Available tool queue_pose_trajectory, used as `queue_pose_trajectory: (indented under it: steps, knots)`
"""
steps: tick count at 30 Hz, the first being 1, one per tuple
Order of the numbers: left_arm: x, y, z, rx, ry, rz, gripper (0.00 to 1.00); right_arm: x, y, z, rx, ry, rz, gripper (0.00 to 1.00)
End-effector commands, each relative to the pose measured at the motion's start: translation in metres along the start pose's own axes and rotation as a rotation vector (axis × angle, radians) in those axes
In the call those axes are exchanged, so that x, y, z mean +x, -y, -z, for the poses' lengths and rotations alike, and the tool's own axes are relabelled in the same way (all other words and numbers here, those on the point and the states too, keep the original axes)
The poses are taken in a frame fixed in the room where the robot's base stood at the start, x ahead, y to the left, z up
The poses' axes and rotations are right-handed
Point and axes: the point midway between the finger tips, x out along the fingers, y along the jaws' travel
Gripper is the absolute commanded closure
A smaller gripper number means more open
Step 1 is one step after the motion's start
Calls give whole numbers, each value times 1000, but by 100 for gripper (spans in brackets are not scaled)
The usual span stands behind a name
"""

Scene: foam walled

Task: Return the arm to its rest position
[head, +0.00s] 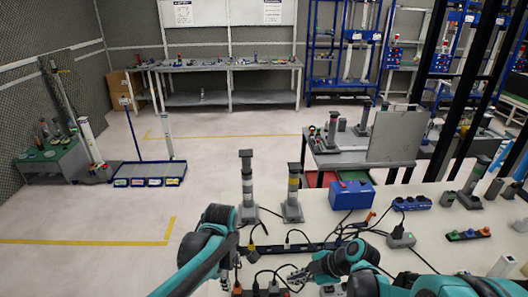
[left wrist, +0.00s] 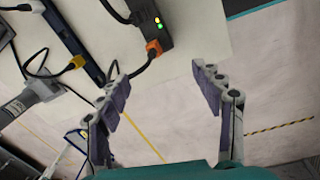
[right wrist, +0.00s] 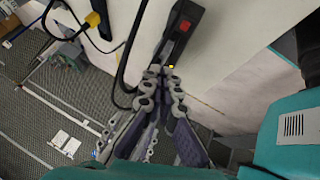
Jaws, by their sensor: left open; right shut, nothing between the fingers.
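My left gripper (left wrist: 158,75) shows in the left wrist view with its two fingers wide apart and nothing between them, above the pale table edge and floor. In the head view the left arm's teal and dark links (head: 208,245) stand at the table's near left edge; its fingers are hard to make out there. My right gripper (right wrist: 161,80) has its fingers together and empty in the right wrist view, close to a dark box with a red switch (right wrist: 184,26). In the head view the right gripper (head: 297,279) is low over the table's near edge, pointing left.
The white table (head: 340,240) carries a power strip (head: 290,247), loose black cables, a blue box (head: 351,194) and two grey posts (head: 292,193). A blue-edged platform (head: 150,172) stands on the floor to the left. Floor between is open.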

Motion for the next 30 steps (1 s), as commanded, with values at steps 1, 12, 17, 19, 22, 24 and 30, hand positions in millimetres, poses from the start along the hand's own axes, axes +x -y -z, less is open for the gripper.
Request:
queue_pose_trajectory:
  steps: [1,12,17,19,22,24,30]
  knots:
    - [-9,12,6,80,-3,-33,33,-10,7,6,100,45,-8,100]
    - [-50,88,39,774,-159,-268,33,-88,59,15,901,319,-292,100]
    - [-51,119,48,1052,-284,-327,33,-115,87,12,1187,340,-487,100]
    - [-49,130,51,1151,-338,-341,33,-123,96,10,1284,329,-562,100]
    - [-47,140,54,1259,-399,-350,33,-131,106,8,1386,308,-647,100]
    - [-46,144,55,1308,-429,-353,33,-135,110,6,1432,293,-686,100]
    - [-45,147,56,1355,-456,-353,33,-139,113,6,1476,277,-722,100]
